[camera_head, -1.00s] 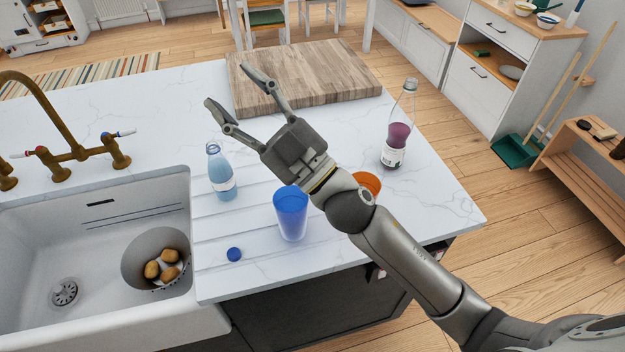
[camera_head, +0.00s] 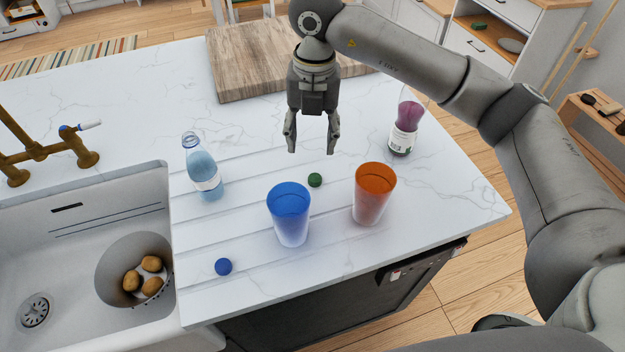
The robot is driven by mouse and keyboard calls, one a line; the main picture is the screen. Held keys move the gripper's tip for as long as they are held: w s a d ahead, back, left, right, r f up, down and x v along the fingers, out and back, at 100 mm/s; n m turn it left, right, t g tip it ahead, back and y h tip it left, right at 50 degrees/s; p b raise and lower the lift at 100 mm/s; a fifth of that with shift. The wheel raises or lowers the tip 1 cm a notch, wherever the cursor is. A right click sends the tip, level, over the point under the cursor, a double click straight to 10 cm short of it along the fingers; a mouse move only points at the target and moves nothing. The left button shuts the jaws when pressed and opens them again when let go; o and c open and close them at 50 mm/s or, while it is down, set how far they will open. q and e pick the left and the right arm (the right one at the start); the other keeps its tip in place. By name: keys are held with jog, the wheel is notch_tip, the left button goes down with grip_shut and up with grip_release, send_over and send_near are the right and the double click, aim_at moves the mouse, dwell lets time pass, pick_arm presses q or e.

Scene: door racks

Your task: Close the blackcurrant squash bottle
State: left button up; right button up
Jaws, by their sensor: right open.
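The blackcurrant squash bottle (camera_head: 405,125), with dark purple liquid and a white label, stands upright on the right of the worktop. Its top is hidden behind my right arm. A small green cap (camera_head: 315,180) lies on the worktop between the two cups. My right gripper (camera_head: 311,150) points down, open and empty, above the worktop behind the green cap and left of the squash bottle. A blue cap (camera_head: 223,267) lies near the front edge. A bottle of light blue liquid (camera_head: 202,168) stands upright at the left. My left gripper is not in view.
A blue cup (camera_head: 289,215) and an orange cup (camera_head: 373,195) stand in front of the green cap. A wooden board (camera_head: 240,65) lies behind my right gripper. The sink (camera_head: 80,255), with a colander (camera_head: 135,270) of potatoes, is at the left. The worktop's right front is clear.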

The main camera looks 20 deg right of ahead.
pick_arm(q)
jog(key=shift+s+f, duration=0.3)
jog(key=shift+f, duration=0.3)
pick_arm(e)
jog(key=shift+d+f, duration=0.3)
jog(key=shift+d, duration=0.05)
jog(key=p, duration=0.1)
send_over(315, 177)
notch_tip(315, 177, down, 5)
jog(key=shift+r, duration=0.1)
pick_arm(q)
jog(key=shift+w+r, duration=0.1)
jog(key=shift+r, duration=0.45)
pick_arm(e)
jog(key=shift+f, duration=0.45)
